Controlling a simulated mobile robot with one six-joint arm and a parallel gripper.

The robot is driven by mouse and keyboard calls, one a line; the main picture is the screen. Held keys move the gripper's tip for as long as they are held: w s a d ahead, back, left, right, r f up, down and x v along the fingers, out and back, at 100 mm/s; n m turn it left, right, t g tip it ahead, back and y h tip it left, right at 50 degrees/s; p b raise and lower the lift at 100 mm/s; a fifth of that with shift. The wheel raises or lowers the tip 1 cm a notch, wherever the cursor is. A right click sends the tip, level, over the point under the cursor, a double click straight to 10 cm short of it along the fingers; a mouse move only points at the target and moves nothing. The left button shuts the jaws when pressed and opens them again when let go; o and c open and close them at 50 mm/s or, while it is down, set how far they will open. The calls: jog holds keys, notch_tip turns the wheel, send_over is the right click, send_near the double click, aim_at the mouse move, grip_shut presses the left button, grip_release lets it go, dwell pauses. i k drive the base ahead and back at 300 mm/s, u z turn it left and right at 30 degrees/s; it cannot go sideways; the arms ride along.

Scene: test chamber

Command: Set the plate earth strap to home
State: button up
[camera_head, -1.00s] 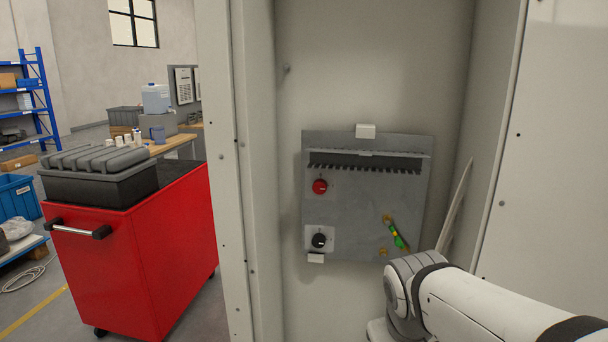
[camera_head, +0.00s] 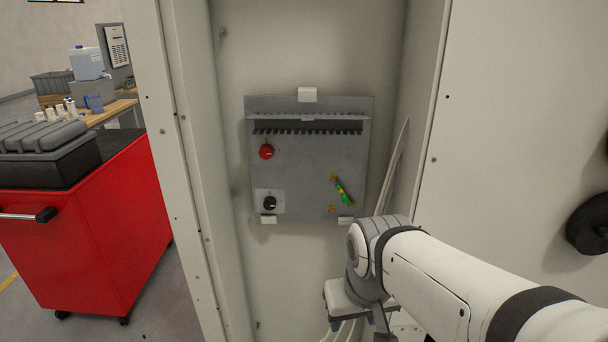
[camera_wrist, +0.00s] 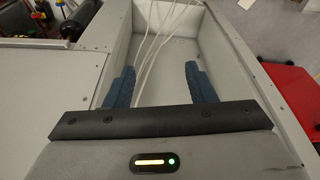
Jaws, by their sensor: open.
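The grey panel plate (camera_head: 300,185) is mounted on the back wall of the open cabinet. The earth strap (camera_head: 342,191), a short green and yellow piece with brass ends, sits slanted at the plate's lower right. Its upper end meets a brass stud, and another brass stud (camera_head: 332,209) shows below and left of its lower end. My gripper, in the wrist view (camera_wrist: 165,88), is open and empty, its two blue fingers apart inside the cabinet opening. In the head view it is below the plate, largely hidden by my arm. The strap is not visible in the wrist view.
A red knob (camera_head: 266,152) and a black knob (camera_head: 270,203) are on the plate's left. Pale cables (camera_wrist: 158,40) run through the cabinet, near my fingers in the wrist view. Cabinet side walls bound the space; a red cart (camera_head: 105,225) stands outside left.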

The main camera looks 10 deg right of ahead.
aim_at(345, 199)
jog(key=z, duration=0.15)
jog(key=k, duration=1.5)
jog(key=u, duration=0.3)
jog(key=i, duration=1)
